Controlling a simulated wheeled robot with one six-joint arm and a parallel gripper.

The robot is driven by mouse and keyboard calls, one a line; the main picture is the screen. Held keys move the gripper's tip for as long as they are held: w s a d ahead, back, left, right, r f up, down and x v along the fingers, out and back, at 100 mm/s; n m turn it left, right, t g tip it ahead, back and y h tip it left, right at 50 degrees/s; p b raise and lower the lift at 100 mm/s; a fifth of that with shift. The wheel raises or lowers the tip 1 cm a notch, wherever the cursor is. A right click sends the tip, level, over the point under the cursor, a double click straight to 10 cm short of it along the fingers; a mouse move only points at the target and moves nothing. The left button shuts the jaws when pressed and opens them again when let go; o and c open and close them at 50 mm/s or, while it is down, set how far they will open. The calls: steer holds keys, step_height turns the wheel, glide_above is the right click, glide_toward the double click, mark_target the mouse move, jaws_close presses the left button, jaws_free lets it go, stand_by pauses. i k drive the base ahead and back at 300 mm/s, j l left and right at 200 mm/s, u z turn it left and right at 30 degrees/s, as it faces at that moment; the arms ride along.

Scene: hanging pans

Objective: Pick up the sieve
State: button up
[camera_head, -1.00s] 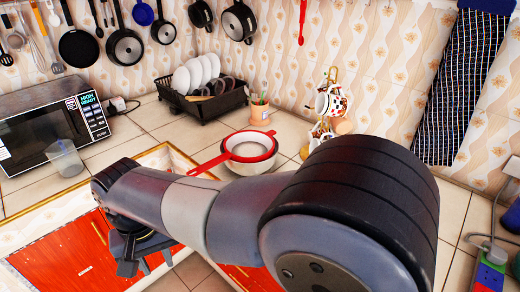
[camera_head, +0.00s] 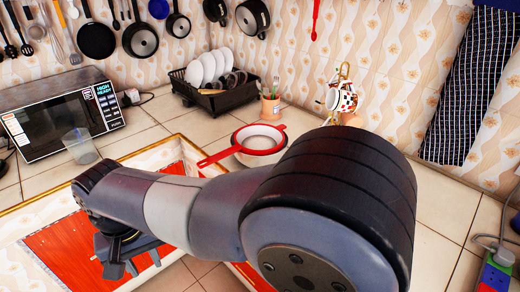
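The sieve (camera_head: 258,139) has a red rim, a pale mesh and a red handle (camera_head: 215,158) pointing left and toward me. It sits on a white bowl (camera_head: 256,159) on the tiled counter, behind my arm in the picture. My arm hides part of the bowl's lower side. My gripper (camera_head: 134,264) hangs at the lower left, pointing down, well apart from the sieve and nearer to me. Its dark fingers look spread, with nothing seen between them.
A microwave (camera_head: 62,118) and a clear cup (camera_head: 80,146) stand at left. A dish rack with plates (camera_head: 207,92), a utensil pot (camera_head: 270,107) and a mug stand (camera_head: 343,100) are behind the sieve. Pans (camera_head: 140,40) hang on the wall. Sockets (camera_head: 495,272) lie at lower right.

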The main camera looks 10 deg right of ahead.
mark_target(252, 140)
steer(key=i+j+z, duration=0.3)
steer(key=j, duration=0.3)
steer(key=i+j+z, duration=0.15)
steer(key=i+j, duration=0.15)
steer(key=i+j+z, duration=0.15)
steer(key=j, duration=0.2)
steer(key=i+j+z, duration=0.15)
steer(key=j, duration=0.25)
